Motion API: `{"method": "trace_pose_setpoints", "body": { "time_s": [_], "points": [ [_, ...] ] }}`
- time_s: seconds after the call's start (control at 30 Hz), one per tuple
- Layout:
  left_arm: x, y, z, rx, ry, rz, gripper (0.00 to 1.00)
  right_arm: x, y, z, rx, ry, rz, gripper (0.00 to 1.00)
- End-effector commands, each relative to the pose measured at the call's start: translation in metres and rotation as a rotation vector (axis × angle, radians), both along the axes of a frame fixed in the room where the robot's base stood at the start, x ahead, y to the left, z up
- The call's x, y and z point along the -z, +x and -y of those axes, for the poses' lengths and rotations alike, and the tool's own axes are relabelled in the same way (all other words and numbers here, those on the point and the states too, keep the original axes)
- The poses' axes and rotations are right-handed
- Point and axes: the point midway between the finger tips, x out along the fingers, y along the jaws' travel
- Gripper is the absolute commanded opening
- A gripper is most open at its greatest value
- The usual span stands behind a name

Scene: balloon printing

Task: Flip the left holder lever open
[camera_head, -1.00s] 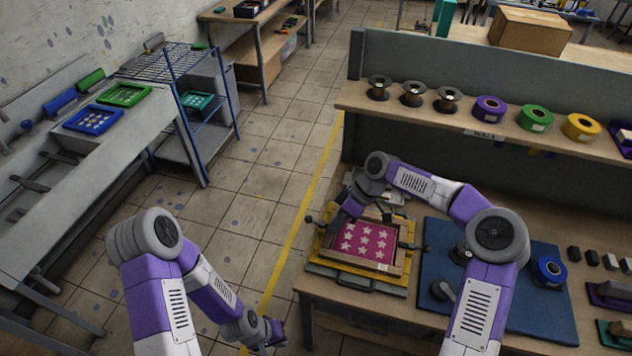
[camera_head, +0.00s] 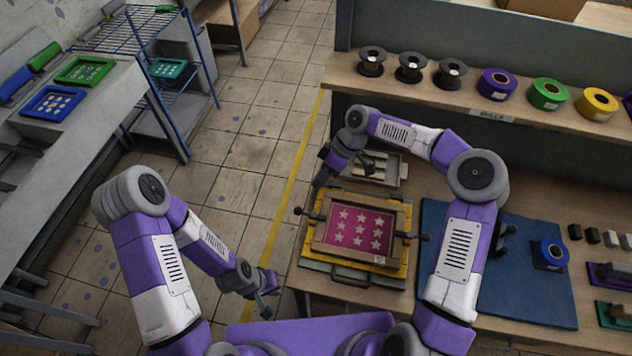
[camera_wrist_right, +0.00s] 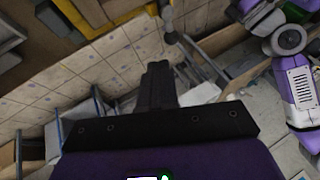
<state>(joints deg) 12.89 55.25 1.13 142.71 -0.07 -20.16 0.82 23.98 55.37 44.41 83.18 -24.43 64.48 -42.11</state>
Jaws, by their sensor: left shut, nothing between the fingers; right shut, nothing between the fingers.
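A printing jig with a yellow base (camera_head: 345,267) and a wooden frame holds a magenta screen with pale stars (camera_head: 360,229) on the workbench. The left holder lever (camera_head: 304,212) is dark and sticks out from the jig's left side. The right holder lever (camera_head: 418,237) sticks out on the right side. My right gripper (camera_head: 321,179) is shut and empty, above and behind the left lever, apart from it. Its closed fingers show in the right wrist view (camera_wrist_right: 158,84). My left gripper (camera_head: 270,303) is shut and empty, low in front of the bench's left edge.
A tray (camera_head: 390,170) stands behind the jig. A blue mat (camera_head: 525,290) with a blue tape roll (camera_head: 551,254) lies to the right. A shelf (camera_head: 490,115) with several spools stands behind. Open floor (camera_head: 225,150) lies left of the bench.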

Motion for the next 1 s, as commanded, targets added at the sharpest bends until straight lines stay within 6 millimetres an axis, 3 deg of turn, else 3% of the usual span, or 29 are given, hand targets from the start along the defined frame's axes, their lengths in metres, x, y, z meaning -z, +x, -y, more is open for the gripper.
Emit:
{"method": "trace_pose_setpoints", "body": {
  "time_s": [0.2, 0.43, 1.0],
  "points": [
    [-0.002, 0.000, 0.000, 0.000, 0.000, 0.000, 0.00, 0.035, -0.010, -0.022, -0.004, 0.001, -0.005, 0.00],
    [-0.004, 0.000, 0.000, 0.000, 0.000, 0.000, 0.00, 0.061, -0.016, -0.038, -0.001, 0.000, -0.002, 0.00],
    [-0.004, 0.000, 0.000, 0.000, 0.000, 0.000, 0.00, 0.068, -0.017, -0.040, 0.001, 0.000, -0.001, 0.00]
  ]
}}
